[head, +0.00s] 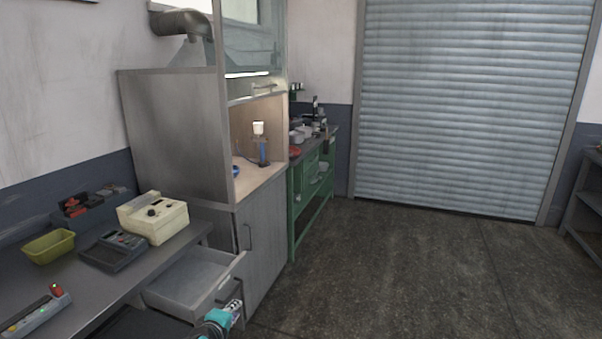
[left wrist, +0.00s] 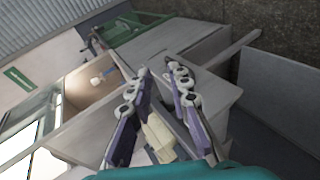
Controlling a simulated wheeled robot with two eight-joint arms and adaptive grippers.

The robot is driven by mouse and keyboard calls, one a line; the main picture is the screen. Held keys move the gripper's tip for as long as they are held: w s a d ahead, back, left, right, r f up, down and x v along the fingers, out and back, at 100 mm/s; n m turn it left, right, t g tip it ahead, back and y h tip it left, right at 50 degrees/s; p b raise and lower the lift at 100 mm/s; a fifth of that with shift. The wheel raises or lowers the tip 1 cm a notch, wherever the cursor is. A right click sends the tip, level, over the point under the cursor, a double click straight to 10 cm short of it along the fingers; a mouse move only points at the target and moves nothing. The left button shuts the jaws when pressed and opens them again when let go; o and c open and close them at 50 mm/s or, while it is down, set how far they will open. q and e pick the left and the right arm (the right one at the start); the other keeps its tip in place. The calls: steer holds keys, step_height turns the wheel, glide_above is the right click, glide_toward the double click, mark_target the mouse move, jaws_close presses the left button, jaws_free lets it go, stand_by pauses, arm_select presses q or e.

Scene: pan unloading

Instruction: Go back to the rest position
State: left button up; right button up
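My left gripper (head: 232,308) shows at the bottom of the head view, in front of the open drawer. In the left wrist view my left gripper (left wrist: 160,72) has its two fingers apart, with a gap between the tips. No held object shows at the tips. A pale beige shape (left wrist: 160,138) appears between the finger bases; I cannot tell what it is. The open grey drawer (head: 188,257) looks empty in the part that shows. No pan can be made out. My right gripper is not in view.
The grey workbench (head: 172,247) at left holds a beige device (head: 153,217), a dark meter (head: 113,250) and a yellow-green bin (head: 48,246). A grey cabinet (head: 262,240) and a green bench (head: 312,190) stand beyond. The floor (head: 400,275) at right is clear.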

arm_select(q)
steer(key=s+m+g+y, duration=0.1)
steer(key=s+m+g, duration=0.4)
steer(key=s+m, duration=0.9)
steer(key=s+d, duration=0.1)
steer(key=s, duration=1.2)
steer(key=shift+s+y, duration=0.3)
steer(key=shift+s, duration=0.1)
